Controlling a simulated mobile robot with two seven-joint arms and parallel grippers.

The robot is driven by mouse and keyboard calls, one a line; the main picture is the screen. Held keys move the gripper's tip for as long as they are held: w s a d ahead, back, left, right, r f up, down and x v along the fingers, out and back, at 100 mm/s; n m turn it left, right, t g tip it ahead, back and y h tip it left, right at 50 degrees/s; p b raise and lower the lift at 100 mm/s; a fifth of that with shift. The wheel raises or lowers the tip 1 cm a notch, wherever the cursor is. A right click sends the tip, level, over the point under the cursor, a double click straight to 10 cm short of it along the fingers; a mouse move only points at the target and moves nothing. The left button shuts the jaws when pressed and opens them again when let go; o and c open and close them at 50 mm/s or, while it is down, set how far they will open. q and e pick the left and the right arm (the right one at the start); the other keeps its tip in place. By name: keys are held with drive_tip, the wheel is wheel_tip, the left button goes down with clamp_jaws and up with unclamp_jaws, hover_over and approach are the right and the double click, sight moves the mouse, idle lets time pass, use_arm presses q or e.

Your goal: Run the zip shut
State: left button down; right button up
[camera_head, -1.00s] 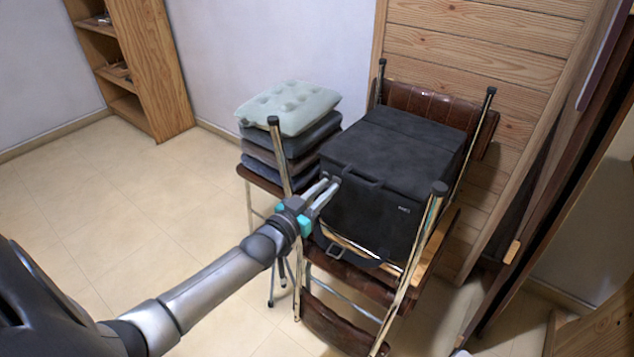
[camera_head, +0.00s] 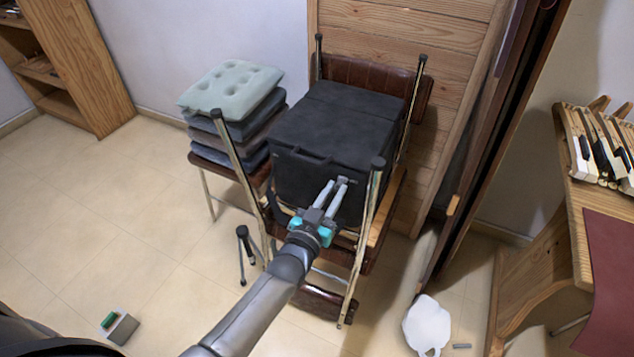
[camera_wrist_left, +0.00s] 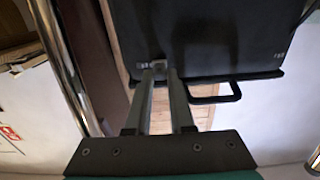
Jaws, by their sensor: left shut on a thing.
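The black box-shaped bag (camera_head: 340,115) sits on a brown chair. Its front top edge and a black handle (camera_wrist_left: 218,97) show in the left wrist view. How far the zip's two edges are closed is too dark to tell. My right gripper is not in view.
Metal chair posts (camera_head: 366,235) rise close to both sides of the bag. Folded cushions (camera_head: 232,88) are stacked at left. A wooden stand with piano keys (camera_head: 605,150) is at right. A white object (camera_head: 427,325) lies on the floor. The floor at left is mostly clear.

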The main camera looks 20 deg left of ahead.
use_arm(q)
drive_tip(key=shift+s+d, duration=0.15)
drive_tip(key=shift+d, duration=1.2)
drive_tip(key=c, duration=0.8)
unclamp_jaws()
